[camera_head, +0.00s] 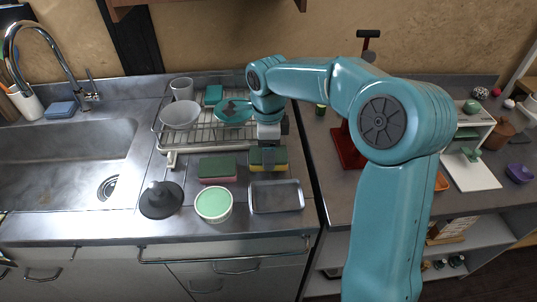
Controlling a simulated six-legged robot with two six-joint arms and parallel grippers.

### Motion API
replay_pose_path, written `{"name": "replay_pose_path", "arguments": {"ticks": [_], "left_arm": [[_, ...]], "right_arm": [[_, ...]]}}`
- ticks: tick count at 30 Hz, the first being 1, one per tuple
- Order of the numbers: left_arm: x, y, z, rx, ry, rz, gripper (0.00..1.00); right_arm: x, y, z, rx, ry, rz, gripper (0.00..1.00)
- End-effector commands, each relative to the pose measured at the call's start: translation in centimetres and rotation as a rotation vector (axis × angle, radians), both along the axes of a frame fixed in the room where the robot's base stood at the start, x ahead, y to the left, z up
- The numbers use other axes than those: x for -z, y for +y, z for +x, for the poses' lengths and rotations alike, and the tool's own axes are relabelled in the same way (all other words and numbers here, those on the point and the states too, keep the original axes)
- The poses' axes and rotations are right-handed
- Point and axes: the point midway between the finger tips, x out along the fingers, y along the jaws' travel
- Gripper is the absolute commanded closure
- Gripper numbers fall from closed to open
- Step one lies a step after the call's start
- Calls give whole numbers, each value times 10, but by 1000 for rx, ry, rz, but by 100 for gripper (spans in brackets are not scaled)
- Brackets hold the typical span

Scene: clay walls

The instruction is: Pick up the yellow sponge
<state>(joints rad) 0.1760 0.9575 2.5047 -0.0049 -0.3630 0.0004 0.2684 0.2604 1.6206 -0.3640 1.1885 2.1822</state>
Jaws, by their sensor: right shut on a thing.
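The yellow sponge (282,158) with a dark green top sits on the counter behind a small metal tray, in front of the dish rack. My right gripper (268,155) comes down over it from above and is shut on it. The fingers cover the middle of the sponge, and yellow shows at both sides. I cannot tell whether the sponge touches the counter. My left gripper is not in view.
A pink and green sponge (217,168) lies just left of the yellow one. A metal tray (276,196), a green-topped bowl (213,204) and a dark plunger-like object (161,199) stand in front. The dish rack (190,135) is behind; the sink (60,165) is left.

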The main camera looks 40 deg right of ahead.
Motion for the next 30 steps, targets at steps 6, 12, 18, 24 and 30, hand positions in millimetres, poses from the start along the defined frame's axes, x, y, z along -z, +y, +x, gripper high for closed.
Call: {"name": "replay_pose_path", "arguments": {"ticks": [6,12,18,24,30], "left_arm": [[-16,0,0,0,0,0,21],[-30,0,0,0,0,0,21],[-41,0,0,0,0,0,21],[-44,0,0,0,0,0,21],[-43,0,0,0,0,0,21]], "right_arm": [[-64,0,1,0,-8,-2,60],[-125,0,1,-1,-4,-1,60],[-164,0,1,0,-2,-1,60],[-177,0,0,0,0,0,60],[-177,0,0,-1,0,0,60]]}}
